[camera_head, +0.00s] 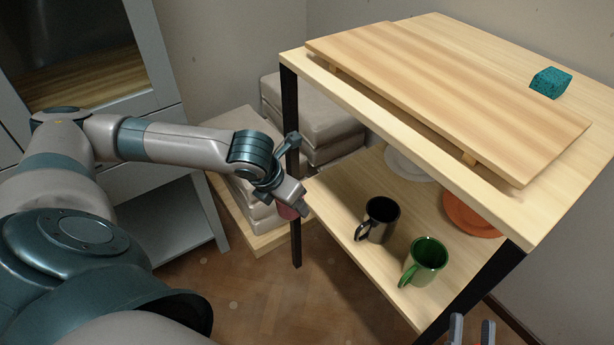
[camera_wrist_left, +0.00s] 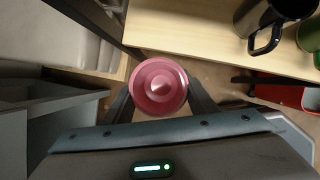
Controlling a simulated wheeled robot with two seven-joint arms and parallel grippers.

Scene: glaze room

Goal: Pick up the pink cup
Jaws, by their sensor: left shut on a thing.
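The pink cup (camera_head: 288,212) shows as a small patch under my left gripper (camera_head: 291,198) in the head view, mostly hidden by the hand. In the left wrist view, the cup's round pink face (camera_wrist_left: 158,87) sits between the two fingers of the left gripper (camera_wrist_left: 160,100), which is shut on it. The cup is in the air beside the lower shelf's left front corner, near the black front leg. My right gripper (camera_head: 472,330) shows only its fingertips at the bottom edge of the head view; they are apart with nothing between them.
A black mug (camera_head: 382,220) and a green mug (camera_head: 428,262) stand on the wooden lower shelf (camera_head: 335,190). An orange plate (camera_head: 470,214) and a white plate (camera_head: 408,165) lie behind them. A teal block (camera_head: 551,82) is on top. Grey cushions (camera_head: 318,110) are stacked behind.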

